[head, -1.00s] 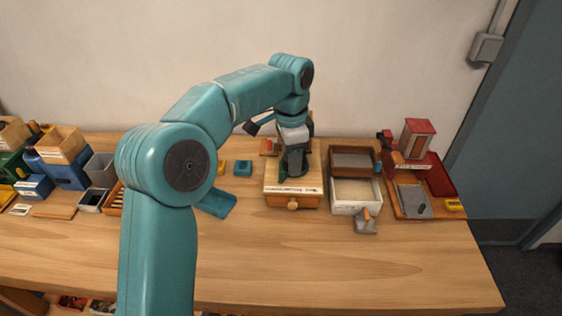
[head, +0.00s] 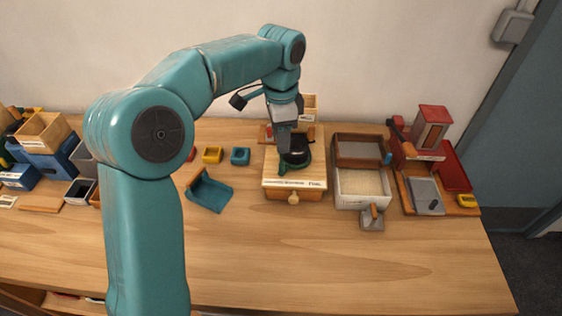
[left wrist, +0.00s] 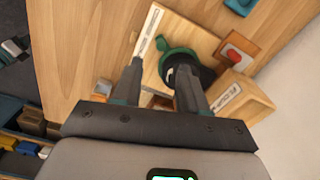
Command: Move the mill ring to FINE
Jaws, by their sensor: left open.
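The mill is a wooden box (head: 277,191) with a front drawer knob and a pale label strip along its top front edge; the strip's words are too small to read. On top is a green ring with a tab (head: 285,168) around a black bowl-like top (head: 298,151). In the left wrist view the ring's green tab (left wrist: 163,45) points toward the label strip (left wrist: 148,30). My left gripper (head: 283,150) is open above the mill's top, partly covering it. In the left wrist view its fingers (left wrist: 158,68) are apart, one overlapping the black top. Contact cannot be told.
A teal scoop-like tray (head: 209,192) lies left of the mill. A white box of pale grains (head: 361,202) and a brown tray (head: 357,150) stand to its right, with a red-roofed unit (head: 432,127) beyond. The table's front is clear.

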